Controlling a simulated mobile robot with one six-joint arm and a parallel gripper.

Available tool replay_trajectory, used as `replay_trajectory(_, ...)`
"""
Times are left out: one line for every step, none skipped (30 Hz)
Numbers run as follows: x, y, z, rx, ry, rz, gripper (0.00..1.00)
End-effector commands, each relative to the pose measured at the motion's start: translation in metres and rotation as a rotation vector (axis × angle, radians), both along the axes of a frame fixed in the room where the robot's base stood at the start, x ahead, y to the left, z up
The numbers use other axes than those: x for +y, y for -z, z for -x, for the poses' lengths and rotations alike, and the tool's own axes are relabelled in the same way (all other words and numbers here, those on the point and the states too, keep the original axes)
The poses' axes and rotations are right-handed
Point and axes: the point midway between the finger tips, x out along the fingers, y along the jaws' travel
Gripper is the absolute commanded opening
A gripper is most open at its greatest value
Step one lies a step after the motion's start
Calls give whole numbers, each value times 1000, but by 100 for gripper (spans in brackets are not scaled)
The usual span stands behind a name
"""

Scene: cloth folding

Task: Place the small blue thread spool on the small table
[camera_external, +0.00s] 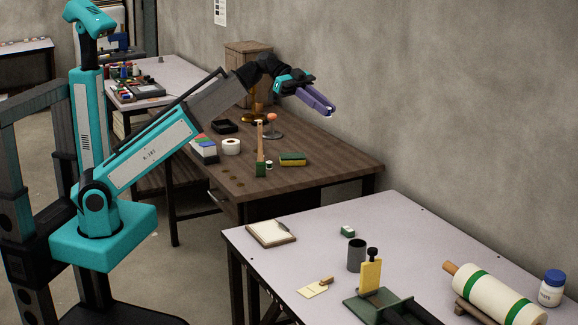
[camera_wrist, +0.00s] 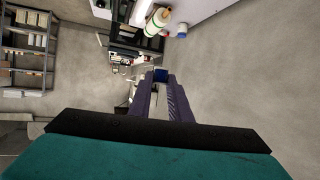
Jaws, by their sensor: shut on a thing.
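My gripper (camera_external: 322,104) has purple fingers and is raised in the air above the right back part of the brown wooden table, near the wall. In the wrist view, my gripper (camera_wrist: 161,84) is shut on a small dark blue thing (camera_wrist: 161,75) at its fingertips, which looks like the blue thread spool. In the external view the spool is too small or hidden to make out. Several tables are in view: the brown one (camera_external: 335,160), a light-topped one in front (camera_external: 320,235) and another light one behind. I cannot tell which is the small table.
The brown table holds a tape roll (camera_external: 231,146), a sponge (camera_external: 293,159), a brush and a wooden cabinet (camera_external: 248,62). The front table holds a grey cup (camera_external: 357,255), a notepad (camera_external: 271,233), a green-striped roll (camera_external: 490,295) and a white bottle (camera_external: 551,288).

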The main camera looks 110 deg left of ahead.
Motion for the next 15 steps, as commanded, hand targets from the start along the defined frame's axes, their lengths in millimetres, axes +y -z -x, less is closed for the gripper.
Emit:
replay_trajectory(-7,1,-3,-2,2,-2,0)
replay_trajectory(-11,1,-4,-2,2,-2,0)
replay_trajectory(-16,0,-5,-1,3,-2,0)
replay_trajectory(-19,0,-7,-1,3,-2,0)
replay_trajectory(-23,0,-8,0,4,-1,0)
replay_trajectory(-22,6,-7,3,1,1,0)
replay_trajectory(-22,10,-6,2,1,0,0)
replay_trajectory(-22,15,-6,2,1,0,0)
replay_trajectory(-21,21,-6,2,1,0,0)
replay_trajectory(-21,25,-6,2,1,0,0)
replay_trajectory(-21,29,-6,1,1,1,0)
replay_trajectory(-22,36,-6,2,1,0,0)
replay_trajectory(-22,41,-6,3,0,1,0)
replay_trajectory(-22,47,-6,3,1,1,0)
replay_trajectory(-22,54,-6,3,1,1,0)
